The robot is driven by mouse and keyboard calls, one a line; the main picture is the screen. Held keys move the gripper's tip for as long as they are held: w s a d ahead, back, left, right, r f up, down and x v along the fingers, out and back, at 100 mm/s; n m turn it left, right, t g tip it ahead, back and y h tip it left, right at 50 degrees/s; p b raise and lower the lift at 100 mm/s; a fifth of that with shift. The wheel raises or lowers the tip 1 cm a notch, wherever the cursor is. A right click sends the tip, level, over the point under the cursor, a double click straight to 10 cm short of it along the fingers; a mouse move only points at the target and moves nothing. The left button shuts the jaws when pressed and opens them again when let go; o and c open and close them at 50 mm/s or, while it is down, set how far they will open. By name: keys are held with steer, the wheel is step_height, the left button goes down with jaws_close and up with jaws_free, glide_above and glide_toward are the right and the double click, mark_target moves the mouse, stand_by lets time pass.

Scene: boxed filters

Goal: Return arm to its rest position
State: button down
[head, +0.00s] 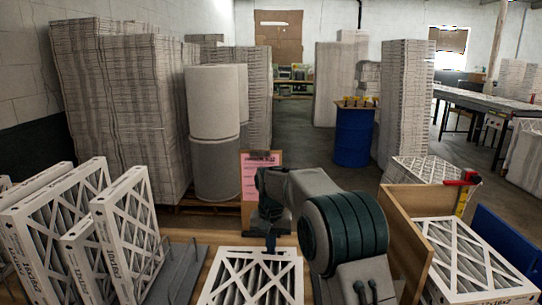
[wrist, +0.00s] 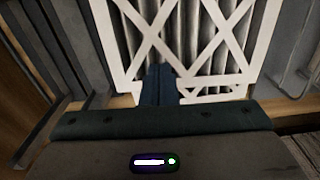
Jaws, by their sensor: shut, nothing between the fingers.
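My gripper (head: 270,243) points down at the front middle of the head view, in front of my arm's large dark-ringed joint. In the wrist view its fingers (wrist: 159,84) are together, with nothing seen between them. A white-framed pleated filter (head: 250,280) with a crossed lattice lies flat just below the gripper in the head view. The filter also fills the upper middle of the wrist view (wrist: 190,32), beyond the fingertips. Whether the fingertips touch it cannot be told.
Several upright filters (head: 128,235) stand in a grey rack at left. A wooden box (head: 408,235) with a filter (head: 465,258) stands at right. A pink sign (head: 259,178) stands behind the gripper. Filter stacks, white rolls and a blue drum (head: 353,137) stand farther back.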

steer(key=s+d+r, duration=0.2)
steer(key=s+d, duration=0.2)
steer(key=s, duration=0.4)
steer(key=s+d+r+t, duration=0.1)
steer(key=s+d+r, duration=0.2)
steer(key=s, duration=0.5)
steer(key=s+d+r+t, duration=0.1)
steer(key=s+d+r, duration=0.2)
steer(key=s+d, duration=0.2)
steer(key=s, duration=0.3)
steer(key=shift+s+d+n, duration=0.3)
steer(key=shift+s+n, duration=0.05)
steer(key=shift+n, duration=0.05)
steer(key=c, duration=2)
jaws_free()
steer(key=shift+t, duration=0.4)
steer(key=s+f, duration=0.1)
steer(key=s, duration=0.2)
steer(key=s+d+f, duration=0.1)
steer(key=s, duration=0.2)
steer(key=s+d+f, duration=0.1)
steer(key=s, duration=0.2)
steer(key=shift+d+f, duration=0.1)
steer(key=o, duration=0.8)
steer(key=shift+s+f, duration=0.1)
steer(key=shift+s, duration=0.1)
steer(key=shift+c, duration=1)
